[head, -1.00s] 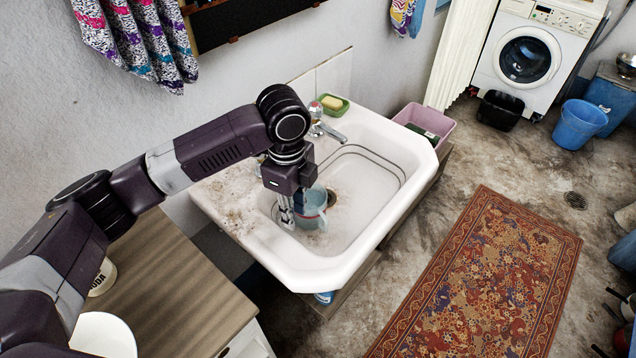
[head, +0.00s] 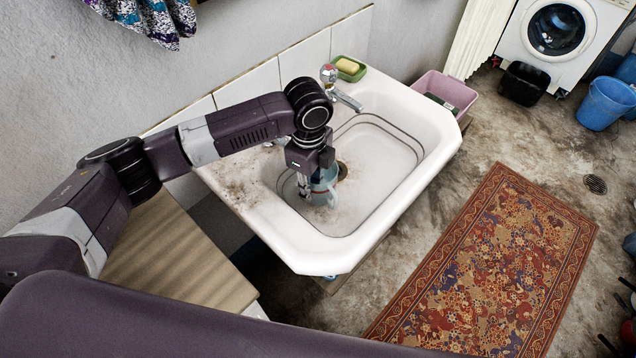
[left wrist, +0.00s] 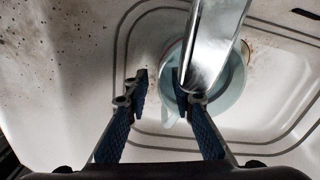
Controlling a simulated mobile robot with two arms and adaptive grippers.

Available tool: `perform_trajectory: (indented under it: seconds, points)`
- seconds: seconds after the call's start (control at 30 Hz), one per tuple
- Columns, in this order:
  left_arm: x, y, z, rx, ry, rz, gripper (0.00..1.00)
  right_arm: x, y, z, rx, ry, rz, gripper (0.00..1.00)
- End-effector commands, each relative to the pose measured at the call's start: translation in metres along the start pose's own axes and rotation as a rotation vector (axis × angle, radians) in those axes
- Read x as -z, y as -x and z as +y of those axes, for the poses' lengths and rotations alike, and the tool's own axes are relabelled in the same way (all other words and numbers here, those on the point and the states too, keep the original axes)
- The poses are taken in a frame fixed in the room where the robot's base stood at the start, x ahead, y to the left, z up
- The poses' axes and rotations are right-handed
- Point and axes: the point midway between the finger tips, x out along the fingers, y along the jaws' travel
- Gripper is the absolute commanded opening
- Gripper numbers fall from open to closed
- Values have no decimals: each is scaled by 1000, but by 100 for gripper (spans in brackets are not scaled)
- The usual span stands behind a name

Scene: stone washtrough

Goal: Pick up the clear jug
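The clear jug (head: 327,196), a bluish see-through vessel, stands in the basin of the white sink (head: 400,190), partly hidden behind my left gripper (head: 312,184). In the left wrist view the jug (left wrist: 236,82) is seen from above, right of centre, partly covered by a shiny metal piece (left wrist: 218,35). My left gripper (left wrist: 160,84) points down with its two fingers apart. The right finger overlaps the jug's left side; the left finger is clear of it. A pale part of the jug shows low between the fingers; contact cannot be told. My right gripper is not in view.
The chrome tap (head: 343,98) and a green soap dish (head: 349,68) are on the sink's back rim. A wooden-topped cabinet (head: 165,255) stands left of the sink. A pink tub (head: 446,92) is behind it. A patterned rug (head: 490,270) covers the floor at right.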

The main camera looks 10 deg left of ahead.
Motion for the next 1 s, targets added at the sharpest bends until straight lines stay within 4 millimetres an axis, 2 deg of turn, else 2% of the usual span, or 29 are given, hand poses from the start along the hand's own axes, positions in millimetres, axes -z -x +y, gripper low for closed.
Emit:
perform_trajectory:
  seconds: [0.27, 0.47, 1.0]
  points:
    - [0, -3, 0, 0, -1, 0, 22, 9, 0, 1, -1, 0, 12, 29]
    - [0, -3, 0, 1, -1, 0, 0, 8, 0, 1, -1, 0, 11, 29]
    - [0, 0, -1, 4, -1, 1, 0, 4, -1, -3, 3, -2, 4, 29]
